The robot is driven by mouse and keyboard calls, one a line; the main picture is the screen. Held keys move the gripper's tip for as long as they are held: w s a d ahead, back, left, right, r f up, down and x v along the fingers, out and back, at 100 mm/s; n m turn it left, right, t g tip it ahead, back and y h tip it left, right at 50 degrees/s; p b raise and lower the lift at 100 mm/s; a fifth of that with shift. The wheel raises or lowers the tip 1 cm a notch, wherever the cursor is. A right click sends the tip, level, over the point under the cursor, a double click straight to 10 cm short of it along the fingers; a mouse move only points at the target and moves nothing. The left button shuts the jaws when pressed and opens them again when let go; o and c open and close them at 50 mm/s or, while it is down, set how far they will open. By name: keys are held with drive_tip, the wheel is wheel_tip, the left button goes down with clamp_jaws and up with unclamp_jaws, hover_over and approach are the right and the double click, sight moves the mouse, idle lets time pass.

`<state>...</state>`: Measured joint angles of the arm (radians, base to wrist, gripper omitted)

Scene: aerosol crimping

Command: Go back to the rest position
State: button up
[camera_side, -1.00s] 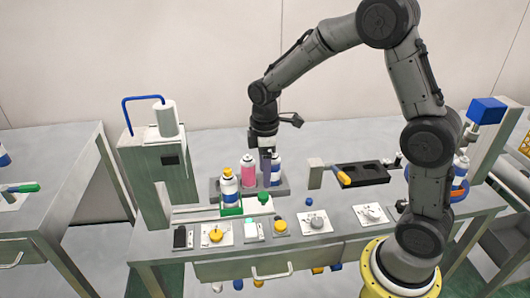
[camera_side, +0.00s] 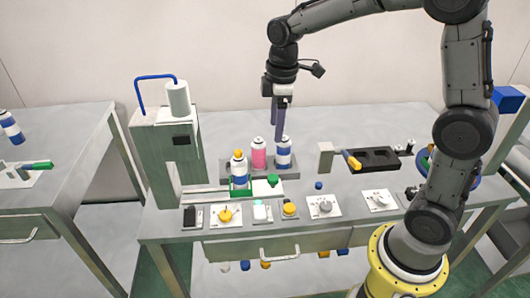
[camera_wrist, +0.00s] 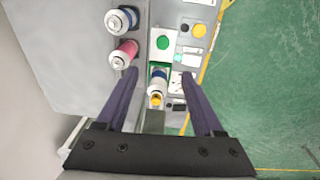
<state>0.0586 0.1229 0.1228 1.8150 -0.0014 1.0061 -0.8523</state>
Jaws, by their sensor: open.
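The blue-and-white can (camera_side: 284,154) and a pink can (camera_side: 259,156) stand upright in the rack (camera_side: 230,171). A blue-and-white can with a yellow top (camera_side: 239,170) stands in front of them on a green fixture.
A crimping machine (camera_side: 172,150) with a blue hose stands at the left. The air above the table is free.

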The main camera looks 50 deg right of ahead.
drive_tip(key=s+a+r+m+t, duration=0.2)
drive_tip(key=s+r+t, duration=0.2)
drive_tip(key=s+r, duration=0.65)
drive_tip(key=s+f+m, duration=0.5)
drive_tip(key=s+m, duration=0.2)
drive_tip(key=s, duration=0.4)
drive_tip(key=shift+a+f+t, duration=0.15)
drive_tip(key=shift+f+t, duration=0.25)
drive_tip(key=shift+s, duration=0.1)
idle(0.7)
